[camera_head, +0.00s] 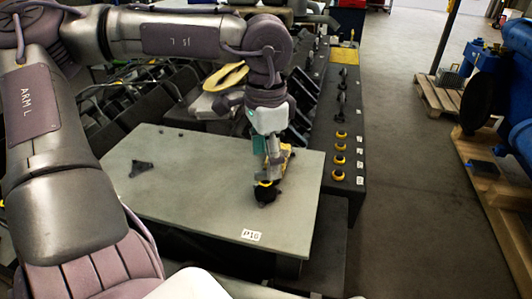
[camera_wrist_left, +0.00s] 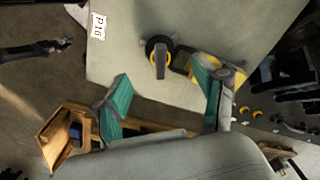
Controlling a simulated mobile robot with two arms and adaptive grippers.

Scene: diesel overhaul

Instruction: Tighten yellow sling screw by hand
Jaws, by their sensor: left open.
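A yellow part (camera_wrist_left: 201,66) shows next to a black round piece with an upright grey-black tab (camera_wrist_left: 160,62) on the grey table; I cannot tell which of them is the sling screw. In the head view the black piece (camera_head: 265,194) sits near the table's right side, below my left gripper (camera_head: 268,172). In the left wrist view the left gripper (camera_wrist_left: 163,90) is open, its teal-padded fingers spread apart. One finger covers some of the yellow part; I see nothing held between the pads. My right gripper is not in view.
The grey table (camera_head: 190,205) carries a P16 label (camera_head: 251,235) and a small dark bracket (camera_head: 141,169). A black panel with several yellow rings (camera_head: 339,147) stands at its right. Pallets (camera_head: 487,180) and a blue machine (camera_head: 515,90) stand beyond an open floor strip.

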